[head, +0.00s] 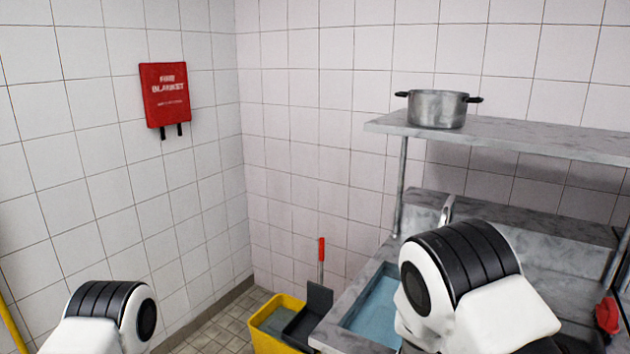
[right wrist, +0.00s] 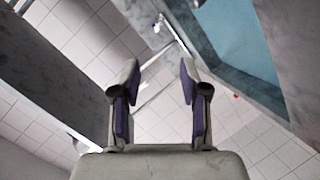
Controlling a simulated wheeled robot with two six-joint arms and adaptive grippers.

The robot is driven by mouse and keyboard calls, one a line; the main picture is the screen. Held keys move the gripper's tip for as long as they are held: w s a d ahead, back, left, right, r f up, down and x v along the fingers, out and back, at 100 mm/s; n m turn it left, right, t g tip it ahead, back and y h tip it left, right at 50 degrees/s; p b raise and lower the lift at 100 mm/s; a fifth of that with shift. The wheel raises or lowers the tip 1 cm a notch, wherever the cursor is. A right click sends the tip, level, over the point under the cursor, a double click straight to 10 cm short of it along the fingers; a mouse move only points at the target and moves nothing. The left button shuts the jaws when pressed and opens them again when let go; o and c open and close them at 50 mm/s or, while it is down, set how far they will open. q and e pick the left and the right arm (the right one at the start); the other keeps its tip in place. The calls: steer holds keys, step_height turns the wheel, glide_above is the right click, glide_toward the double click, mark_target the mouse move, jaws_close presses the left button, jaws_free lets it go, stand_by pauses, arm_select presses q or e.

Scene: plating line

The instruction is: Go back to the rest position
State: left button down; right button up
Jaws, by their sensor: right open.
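My right gripper (right wrist: 158,95) shows in the right wrist view with its two fingers, lined with purple pads, spread apart. Nothing is between them; white tiles show behind the gap. In the head view only white and black links of my two arms show, low at the left and low at the right of centre. My left gripper is out of sight there, and no right fingertips are visible in that view.
A sink (head: 375,300) with bluish water is set in the steel counter beside my right arm. A shelf (head: 540,135) above carries a pot (head: 437,108). A yellow mop bucket (head: 264,340) stands on the floor. A red fire blanket (head: 165,95) hangs on the left wall.

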steer(key=shift+g+y, duration=0.3)
steer(key=shift+y, duration=0.3)
steer(key=f, duration=0.2)
steer(key=s+f, duration=0.1)
steer(key=d+f+b, duration=0.1)
steer(key=f, duration=0.1)
steer(key=shift+s+f, duration=0.3)
steer(key=shift+f, duration=0.05)
steer(key=s+f+m+g+y+b, duration=0.1)
steer(key=s+f+g+y+b, duration=0.35)
steer(key=s+f, duration=1.25)
steer(key=s+a+f+m+g+y+b, duration=0.1)
steer(key=s+a+f+g+y, duration=0.1)
steer(key=s, duration=0.7)
steer(key=s+a+f+m+g+y+b, duration=0.1)
steer(key=s+a+f+g+y+b, duration=0.1)
steer(key=s+f, duration=0.3)
steer(key=s+g, duration=0.1)
steer(key=s, duration=0.3)
steer(key=shift+s+a+f+m+g, duration=0.15)
steer(key=shift+s+f+m+g, duration=0.15)
steer(key=shift+s+g, duration=0.1)
